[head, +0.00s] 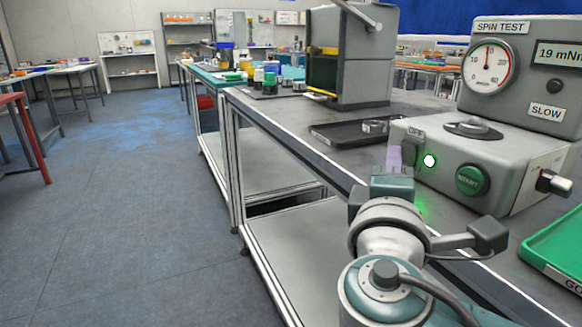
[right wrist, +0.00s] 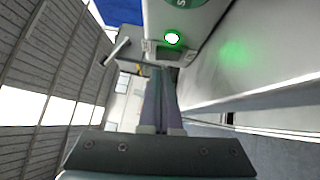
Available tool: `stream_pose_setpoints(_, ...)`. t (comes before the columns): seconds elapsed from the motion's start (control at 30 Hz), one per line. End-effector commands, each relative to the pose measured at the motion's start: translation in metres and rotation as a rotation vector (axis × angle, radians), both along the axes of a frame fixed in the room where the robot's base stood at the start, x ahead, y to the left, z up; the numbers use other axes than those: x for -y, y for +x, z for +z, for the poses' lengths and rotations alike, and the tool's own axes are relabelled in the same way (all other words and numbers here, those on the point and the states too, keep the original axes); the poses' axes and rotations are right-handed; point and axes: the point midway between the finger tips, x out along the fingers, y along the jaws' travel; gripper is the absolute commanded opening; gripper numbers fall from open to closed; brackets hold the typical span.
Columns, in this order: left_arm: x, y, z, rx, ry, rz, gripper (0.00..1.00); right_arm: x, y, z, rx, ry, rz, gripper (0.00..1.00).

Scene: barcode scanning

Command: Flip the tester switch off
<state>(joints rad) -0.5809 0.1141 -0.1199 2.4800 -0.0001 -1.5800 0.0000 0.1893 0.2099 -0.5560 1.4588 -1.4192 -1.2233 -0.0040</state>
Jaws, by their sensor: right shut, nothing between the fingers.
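The tester is a grey machine (head: 420,178) labelled SPIN TEST at the right of the head view. Its front has a lit green lamp (head: 429,160), which also glows in the right wrist view (right wrist: 173,38), and a green START button (head: 472,180). A small dark fitting (head: 414,132), perhaps the switch, sits at the upper left of the front; its lever position is unclear. My right gripper (head: 399,158) is shut and empty at the front's left end, left of the lamp. Its fingertips (right wrist: 160,75) point toward the tester; contact cannot be told. My left gripper is out of view.
A black tray (head: 335,137) lies on the bench left of the tester, with a large grey machine (head: 350,60) behind. A green tray (head: 560,240) is at the right front. A black knob (head: 553,182) sticks out at the tester's right. The floor aisle on the left is clear.

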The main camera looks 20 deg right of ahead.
Motion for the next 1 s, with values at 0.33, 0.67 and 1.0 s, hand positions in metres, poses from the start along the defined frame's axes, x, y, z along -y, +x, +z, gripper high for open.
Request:
stream_pose_setpoints(0.33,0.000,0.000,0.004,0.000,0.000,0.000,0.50,0.015,0.001,0.002,-0.001,0.001,0.000,0.00)
stream_pose_setpoints(0.67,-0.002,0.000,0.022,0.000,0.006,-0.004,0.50,0.022,0.001,0.012,-0.007,0.088,-0.002,0.00)
stream_pose_setpoints(1.0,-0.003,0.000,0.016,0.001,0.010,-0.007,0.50,0.025,0.003,0.006,-0.008,0.107,-0.003,0.00)
